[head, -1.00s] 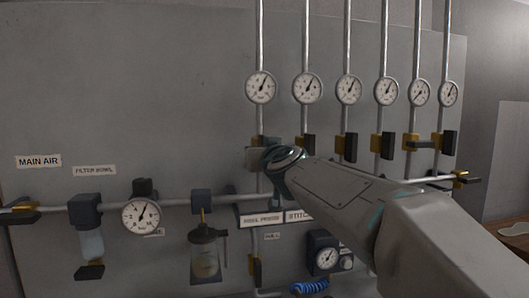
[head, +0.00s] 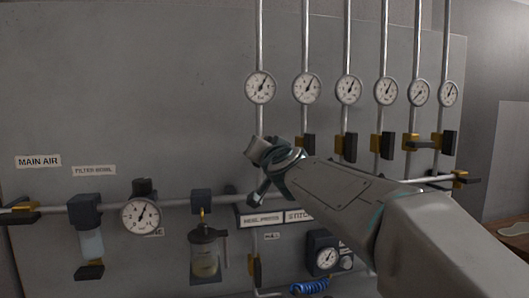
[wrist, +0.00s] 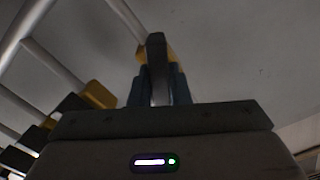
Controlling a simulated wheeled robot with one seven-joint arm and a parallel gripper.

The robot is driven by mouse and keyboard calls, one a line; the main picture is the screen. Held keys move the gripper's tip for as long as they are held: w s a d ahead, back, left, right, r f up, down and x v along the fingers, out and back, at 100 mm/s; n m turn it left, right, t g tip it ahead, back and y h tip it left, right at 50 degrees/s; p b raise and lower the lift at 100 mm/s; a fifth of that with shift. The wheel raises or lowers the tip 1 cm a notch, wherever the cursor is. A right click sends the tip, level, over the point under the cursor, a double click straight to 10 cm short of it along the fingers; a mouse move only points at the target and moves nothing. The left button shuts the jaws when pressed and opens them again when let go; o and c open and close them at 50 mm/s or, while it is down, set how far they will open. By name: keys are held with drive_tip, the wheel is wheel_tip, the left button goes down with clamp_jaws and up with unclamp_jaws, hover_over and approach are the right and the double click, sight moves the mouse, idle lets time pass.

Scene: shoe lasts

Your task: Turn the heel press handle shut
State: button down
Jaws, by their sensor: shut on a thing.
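The heel press label (head: 262,219) is on the grey panel below the leftmost vertical pipe (head: 260,120). In the head view my arm's end covers the valve on that pipe, so its handle is hidden there. In the wrist view, a dark handle (wrist: 156,45) stands in front of a yellow valve body (wrist: 142,54) on a pale pipe. My gripper (wrist: 158,78) is shut on this handle, one blue-grey finger on each side. The handle is at an angle to the pipe in that view; its exact turn is hard to tell.
More vertical pipes carry round gauges (head: 307,88) and similar yellow valves with dark handles (head: 349,148) close on the right. Below left are the filter bowl (head: 90,242), a gauge (head: 141,217) and a lubricator-like jar (head: 204,257). The upper left panel is bare.

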drive_tip(key=m, duration=1.1)
drive_tip(key=shift+f+m, duration=0.1)
drive_tip(key=shift+m, duration=0.3)
idle(0.3)
drive_tip(key=c, duration=1.4)
unclamp_jaws()
drive_tip(key=shift+o, duration=0.2)
drive_tip(key=shift+s, duration=0.1)
drive_tip(key=v, duration=1.3)
drive_tip(key=shift+s+d, duration=0.15)
drive_tip(key=shift+s, duration=0.15)
